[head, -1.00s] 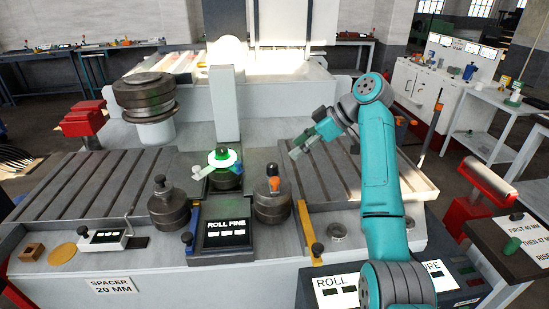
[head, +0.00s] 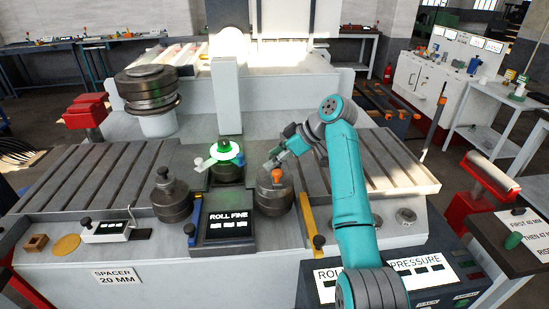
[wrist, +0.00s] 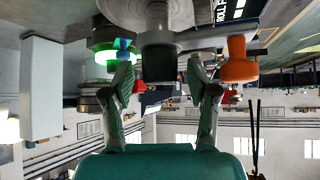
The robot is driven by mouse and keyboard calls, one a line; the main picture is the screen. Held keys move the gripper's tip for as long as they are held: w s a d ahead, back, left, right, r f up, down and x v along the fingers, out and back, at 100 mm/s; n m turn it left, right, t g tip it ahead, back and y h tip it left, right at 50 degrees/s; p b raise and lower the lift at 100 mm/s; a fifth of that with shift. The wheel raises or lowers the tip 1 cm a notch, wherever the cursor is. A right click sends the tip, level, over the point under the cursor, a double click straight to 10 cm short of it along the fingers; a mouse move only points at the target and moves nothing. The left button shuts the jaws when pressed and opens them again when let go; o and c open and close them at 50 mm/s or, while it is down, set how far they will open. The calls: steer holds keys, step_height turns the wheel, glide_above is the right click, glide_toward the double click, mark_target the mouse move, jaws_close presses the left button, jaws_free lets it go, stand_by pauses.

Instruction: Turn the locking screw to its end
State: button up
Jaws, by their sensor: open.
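My gripper (head: 272,160) is open just above and behind the right-hand roller (head: 273,198). An orange knob (head: 277,175) shows on top of this roller. The orange knob (wrist: 238,66) hangs to the right of the fingers on a grey arm coming from the hub. Which part is the locking screw carries no label; the orange-knobbed part is closest to my gripper. I cannot tell whether a finger touches it.
The middle roller has a green-lit top (head: 226,150) and a pale lever at its left; the green glow shows left of my fingers in the wrist view (wrist: 105,57). A left roller (head: 171,195), a ROLL FINE panel (head: 227,220) and a yellow bar (head: 309,221) stand nearby.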

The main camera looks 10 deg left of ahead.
jaws_close()
steer(key=shift+m+t, duration=0.3)
steer(key=m+t+h, duration=0.1)
steer(key=m+t, duration=0.2)
steer(key=shift+m, duration=0.3)
steer(key=m+t+h, duration=0.1)
steer(key=m, duration=0.1)
steer(key=m+t+h, duration=0.1)
steer(key=m, duration=0.1)
steer(key=shift+m+t, duration=0.3)
steer(key=m+t+h, duration=0.2)
steer(key=m+h, duration=0.1)
steer(key=m, duration=0.1)
steer(key=shift+m, duration=0.3)
steer(key=shift+m+h, duration=1.7)
steer(key=shift+m, duration=0.5)
